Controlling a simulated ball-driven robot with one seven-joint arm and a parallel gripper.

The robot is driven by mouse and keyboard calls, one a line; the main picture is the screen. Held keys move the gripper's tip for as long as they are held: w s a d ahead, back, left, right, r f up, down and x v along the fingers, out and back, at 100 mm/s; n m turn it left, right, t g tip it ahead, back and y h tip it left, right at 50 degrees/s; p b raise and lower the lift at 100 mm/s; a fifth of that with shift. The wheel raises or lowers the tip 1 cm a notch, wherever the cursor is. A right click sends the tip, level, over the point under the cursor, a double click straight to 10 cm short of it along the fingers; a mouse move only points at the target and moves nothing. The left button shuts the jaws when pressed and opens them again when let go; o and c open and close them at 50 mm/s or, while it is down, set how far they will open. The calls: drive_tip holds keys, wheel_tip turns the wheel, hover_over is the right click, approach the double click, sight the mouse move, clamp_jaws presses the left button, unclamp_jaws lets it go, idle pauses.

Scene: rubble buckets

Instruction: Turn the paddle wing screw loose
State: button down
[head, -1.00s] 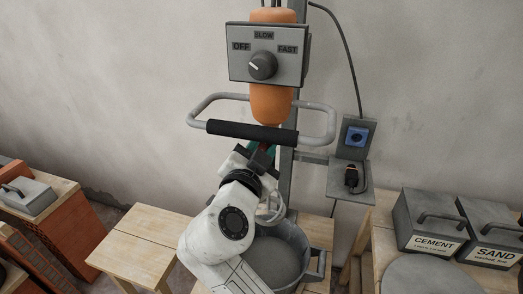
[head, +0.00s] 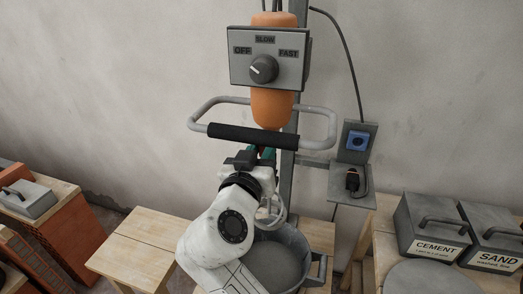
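The mixer is an orange body (head: 271,107) with a grey control box (head: 290,72) on its upper part and a looped handle with a black grip (head: 252,135). The paddle wing screw cannot be made out; the area under the grip is largely covered by my arm. A small teal part (head: 268,153) shows there, just right of my gripper. My gripper (head: 243,158) is a dark shape just below the black grip, above the bucket. Its fingers are too small and hidden to tell whether they are open or shut, or touch anything.
A grey bucket (head: 312,268) with grey contents stands below, partly behind my arm. The dial (head: 263,69) has its mark up-left. A socket (head: 357,140) and plug (head: 352,181) are right of the post. Cement (head: 432,222) and sand (head: 487,238) boxes stand at right.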

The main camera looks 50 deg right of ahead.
idle(0.6)
drive_tip(key=c, duration=0.9)
unclamp_jaws()
drive_tip(key=b+v, duration=0.2)
drive_tip(key=v, duration=0.8)
drive_tip(key=shift+s+a, duration=0.15)
drive_tip(key=shift+a, duration=0.25)
